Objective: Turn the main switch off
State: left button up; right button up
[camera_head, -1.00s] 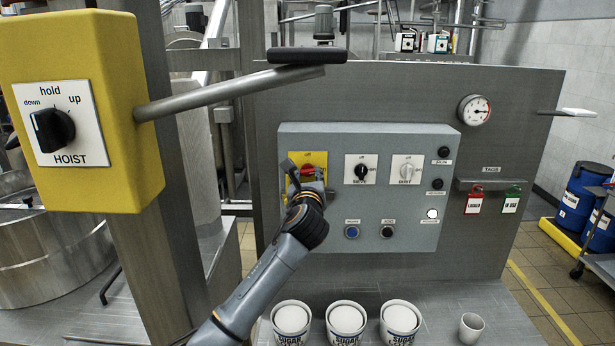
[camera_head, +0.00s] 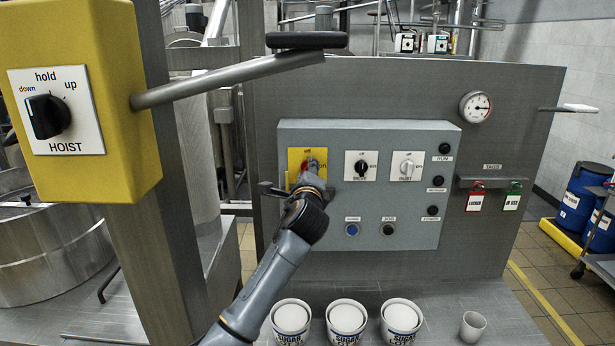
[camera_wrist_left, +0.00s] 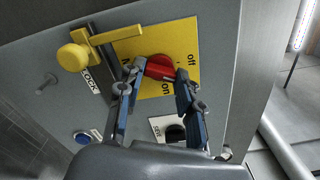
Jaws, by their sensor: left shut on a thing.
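The main switch is a red knob (camera_head: 312,164) on a yellow plate (camera_head: 294,157) marked off at the top and on at the right, on the left of the grey control box. My left gripper (camera_head: 297,186) is at it, with the wrist partly covering the plate. In the left wrist view the red knob (camera_wrist_left: 159,67) is between the two fingertips (camera_wrist_left: 156,80), which are shut on it. Its grip there appears to lie roughly toward off; the fingers partly hide it. A yellow slide with a round yellow knob (camera_wrist_left: 74,57), labelled LOCK, is beside the plate.
Two more rotary switches (camera_head: 361,166) (camera_head: 408,166), push buttons (camera_head: 352,230) and dark lamps (camera_head: 433,211) share the box. A yellow hoist box (camera_head: 120,100) and bar (camera_head: 230,80) stand at the left front. Sugar tubs (camera_head: 346,318) and a cup (camera_head: 472,326) stand below.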

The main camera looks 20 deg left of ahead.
pick_arm(q)
jog(key=n+b, duration=0.2)
jog(key=n, duration=0.3)
jog(key=shift+n, duration=0.3)
dwell(0.5)
jog(key=o, duration=1.1)
jog(key=shift+o, duration=0.2)
jog(key=v, duration=1.2)
